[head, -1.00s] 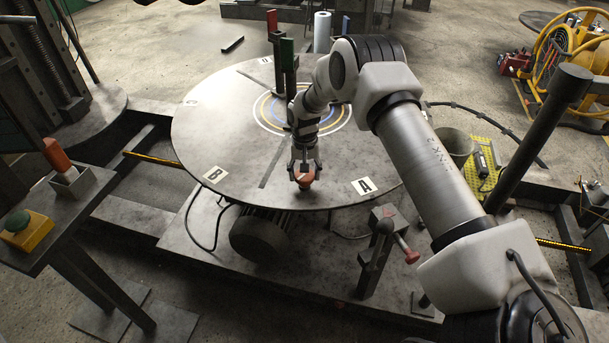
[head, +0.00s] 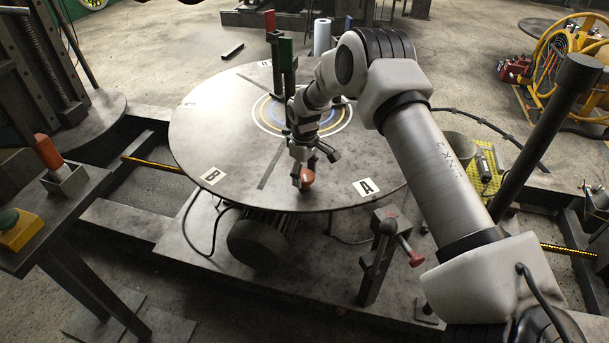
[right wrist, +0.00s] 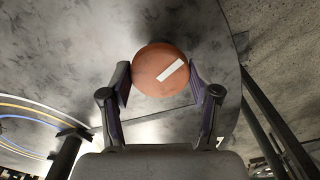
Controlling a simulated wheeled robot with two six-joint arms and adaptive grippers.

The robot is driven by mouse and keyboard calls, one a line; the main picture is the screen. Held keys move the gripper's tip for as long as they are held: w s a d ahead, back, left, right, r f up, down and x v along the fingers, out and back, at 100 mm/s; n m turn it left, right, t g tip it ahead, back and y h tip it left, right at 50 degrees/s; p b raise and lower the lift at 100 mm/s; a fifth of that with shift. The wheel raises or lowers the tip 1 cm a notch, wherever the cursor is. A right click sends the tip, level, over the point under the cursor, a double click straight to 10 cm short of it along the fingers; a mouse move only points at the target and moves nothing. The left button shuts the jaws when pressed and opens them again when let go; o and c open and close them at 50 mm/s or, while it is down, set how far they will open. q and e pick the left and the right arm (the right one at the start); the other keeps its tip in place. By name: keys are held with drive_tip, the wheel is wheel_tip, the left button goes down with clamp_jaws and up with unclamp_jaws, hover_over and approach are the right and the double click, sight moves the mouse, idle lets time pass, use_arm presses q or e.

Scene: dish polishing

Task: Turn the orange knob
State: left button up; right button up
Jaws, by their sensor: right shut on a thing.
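The orange knob (head: 308,176) is on the round grey table near its front edge, between the labels B and A. In the right wrist view the round knob (right wrist: 152,62) shows a slanted white mark on its top. My right gripper (head: 304,181) points down at the table and is shut on the knob. In the right wrist view one finger is on each side of the knob, with the right gripper (right wrist: 160,82) around it. My left gripper is not in view.
A post with a red-tipped handle (head: 410,252) stands in front. At the left a stand holds an orange handle (head: 48,153) and a green button (head: 8,219).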

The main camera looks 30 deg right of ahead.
sight(304, 175)
drive_tip(key=shift+s+f+n, duration=0.1)
drive_tip(key=shift+n, duration=0.9)
drive_tip(key=o, duration=1.2)
drive_tip(key=shift+c, duration=0.2)
wheel_tip(304, 175, up, 12)
